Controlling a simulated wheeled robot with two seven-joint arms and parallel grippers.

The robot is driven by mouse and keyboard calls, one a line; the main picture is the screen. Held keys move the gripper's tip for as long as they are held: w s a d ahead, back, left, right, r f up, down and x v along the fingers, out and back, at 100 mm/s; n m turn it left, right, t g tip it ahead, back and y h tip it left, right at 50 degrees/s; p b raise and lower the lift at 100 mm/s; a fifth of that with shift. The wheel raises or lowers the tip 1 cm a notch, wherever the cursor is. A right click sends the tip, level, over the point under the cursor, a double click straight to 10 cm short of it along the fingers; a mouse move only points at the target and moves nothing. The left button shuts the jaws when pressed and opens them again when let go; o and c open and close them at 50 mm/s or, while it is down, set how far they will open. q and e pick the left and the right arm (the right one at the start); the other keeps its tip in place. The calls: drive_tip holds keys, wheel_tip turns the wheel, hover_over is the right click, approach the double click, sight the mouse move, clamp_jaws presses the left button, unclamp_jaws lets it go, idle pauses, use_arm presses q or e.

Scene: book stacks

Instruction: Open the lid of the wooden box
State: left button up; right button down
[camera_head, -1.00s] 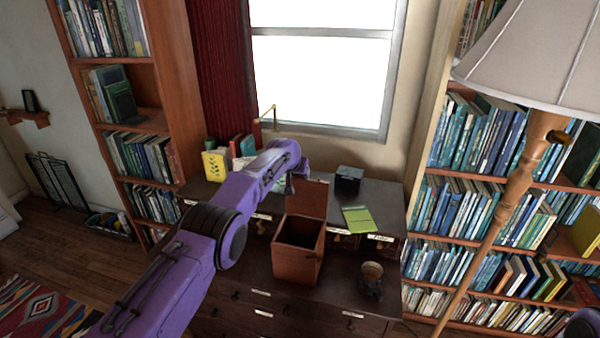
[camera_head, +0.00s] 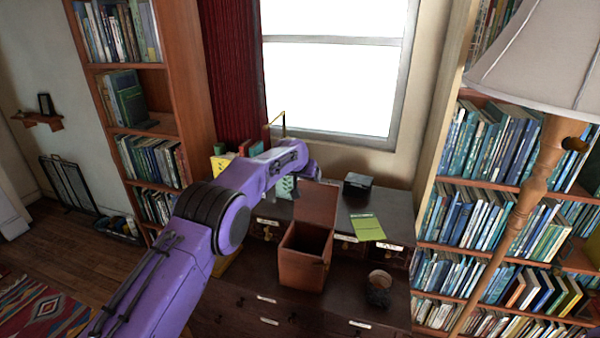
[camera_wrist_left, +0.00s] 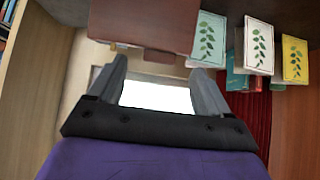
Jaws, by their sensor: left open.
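The wooden box (camera_head: 303,272) stands on the dark dresser with its opening facing up. Its lid (camera_head: 317,204) stands upright at the back edge, swung open. The inside of the box shows as dark and empty-looking. My left arm comes in from the left and ends just behind and above the lid, with the left gripper (camera_head: 311,170) partly hidden there. In the left wrist view the gripper (camera_wrist_left: 160,68) is open with nothing between its fingers. A brown wooden panel (camera_wrist_left: 145,25), seemingly the lid, lies just beyond the fingertips. My right gripper is not in view.
A green booklet (camera_head: 367,227), a black box (camera_head: 358,183) and a dark cup (camera_head: 379,289) sit right of the wooden box. Leaf-patterned books (camera_wrist_left: 258,45) stand near the gripper. Bookcases flank the dresser, and a floor lamp (camera_head: 540,170) stands at right.

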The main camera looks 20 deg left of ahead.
use_arm(q)
drive_tip(key=b+v, duration=0.3)
drive_tip(key=v, duration=0.5)
drive_tip(key=shift+s, duration=0.25)
drive_tip(key=shift+r, duration=0.1)
